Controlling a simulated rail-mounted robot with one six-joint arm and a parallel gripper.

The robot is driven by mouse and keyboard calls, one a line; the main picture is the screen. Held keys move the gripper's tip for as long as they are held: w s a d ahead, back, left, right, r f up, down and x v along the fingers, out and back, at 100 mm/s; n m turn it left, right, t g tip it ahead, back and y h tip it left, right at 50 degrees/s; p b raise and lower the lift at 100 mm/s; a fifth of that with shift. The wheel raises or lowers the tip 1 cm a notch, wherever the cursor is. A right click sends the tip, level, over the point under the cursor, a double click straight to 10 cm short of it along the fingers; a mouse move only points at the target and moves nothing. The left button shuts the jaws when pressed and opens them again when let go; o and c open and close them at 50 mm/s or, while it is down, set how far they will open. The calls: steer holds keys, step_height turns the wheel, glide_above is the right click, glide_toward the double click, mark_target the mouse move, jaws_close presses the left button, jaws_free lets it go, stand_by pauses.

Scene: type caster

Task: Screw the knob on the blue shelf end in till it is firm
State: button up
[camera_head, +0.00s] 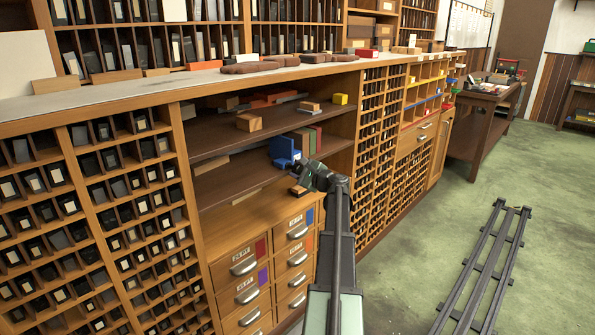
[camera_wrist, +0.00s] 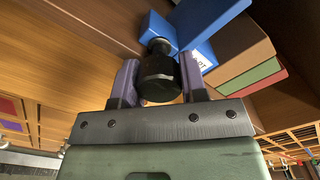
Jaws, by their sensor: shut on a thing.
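The blue shelf end (camera_head: 281,147) stands on the lower open shelf in the head view, left of several upright books or blocks. It also shows in the wrist view (camera_wrist: 212,24) beyond my gripper. A black knob (camera_wrist: 158,78) sits between the two purple-grey fingers of my gripper (camera_wrist: 160,83), which is shut on it. The far end of the knob meets the blue shelf end, with its threads hidden. In the head view my gripper (camera_head: 303,172) reaches in from the front right, and the knob is hidden there.
Brown, green and red blocks (camera_wrist: 245,62) stand right beside the blue shelf end. Another shelf board (camera_head: 225,133) lies above. Labelled drawers (camera_head: 245,267) are below, and small pigeonholes (camera_head: 375,130) are to the right. The green floor has rails (camera_head: 485,265) at right.

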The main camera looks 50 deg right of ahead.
steer(key=shift+s+m, duration=0.1)
steer(key=shift+m, duration=0.6)
steer(key=o, duration=0.9)
steer(key=s, duration=0.7)
steer(key=s+a, duration=0.1)
steer(key=s, duration=0.2)
steer(key=shift+s, duration=0.4)
